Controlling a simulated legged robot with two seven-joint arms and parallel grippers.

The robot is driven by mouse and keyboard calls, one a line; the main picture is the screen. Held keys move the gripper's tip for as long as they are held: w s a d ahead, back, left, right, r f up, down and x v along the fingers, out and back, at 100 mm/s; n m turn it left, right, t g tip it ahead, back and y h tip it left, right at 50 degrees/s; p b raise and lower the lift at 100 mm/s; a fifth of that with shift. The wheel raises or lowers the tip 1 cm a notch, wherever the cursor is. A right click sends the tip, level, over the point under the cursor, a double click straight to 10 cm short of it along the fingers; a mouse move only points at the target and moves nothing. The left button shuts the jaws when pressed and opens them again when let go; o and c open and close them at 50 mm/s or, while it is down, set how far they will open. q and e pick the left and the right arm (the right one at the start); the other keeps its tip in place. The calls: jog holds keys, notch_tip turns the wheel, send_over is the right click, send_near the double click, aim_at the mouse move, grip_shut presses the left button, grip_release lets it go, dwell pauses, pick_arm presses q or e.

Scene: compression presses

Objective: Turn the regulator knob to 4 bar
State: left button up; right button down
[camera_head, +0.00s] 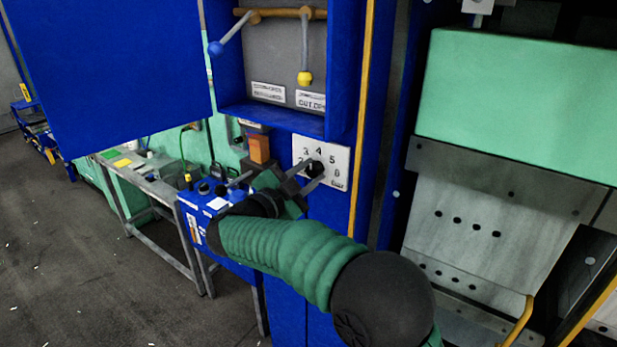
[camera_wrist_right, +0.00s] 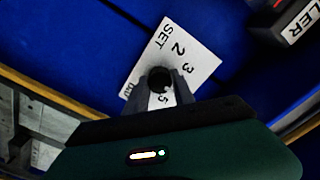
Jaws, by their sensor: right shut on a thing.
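The regulator knob (camera_head: 316,169) is a small black knob on a white dial plate (camera_head: 341,153) fixed to the blue press frame. The plate carries numbers, with 3, 4 and 5 readable along its top. My right gripper (camera_head: 308,174) reaches the plate from the left, its fingers on both sides of the knob. In the right wrist view, the knob (camera_wrist_right: 160,77) sits between the two grey fingertips, and the plate (camera_wrist_right: 195,55) shows SET, 2, 3 and 5. The gripper is shut on the knob. I cannot tell which number the knob points to. My left gripper is out of view.
Above the plate, a recessed box holds levers with a blue ball (camera_head: 215,48) and a yellow ball (camera_head: 305,78). An orange block (camera_head: 259,149) is left of the plate. A control box (camera_head: 218,203) and metal table stand at left. A yellow edge strip (camera_head: 361,120) runs right.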

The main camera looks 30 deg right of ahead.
jog(key=shift+f, duration=0.1)
jog(key=c, duration=1.1)
grip_release()
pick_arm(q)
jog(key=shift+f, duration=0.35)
pick_arm(e)
jog(key=shift+o, duration=0.2)
jog(key=shift+a, duration=0.1)
jog(key=shift+s+a, duration=0.1)
jog(key=shift+a, duration=0.15)
pick_arm(q)
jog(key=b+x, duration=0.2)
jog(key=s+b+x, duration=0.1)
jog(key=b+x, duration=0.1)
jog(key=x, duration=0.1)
jog(key=shift+b, duration=0.4)
pick_arm(e)
jog(key=v, duration=1.6)
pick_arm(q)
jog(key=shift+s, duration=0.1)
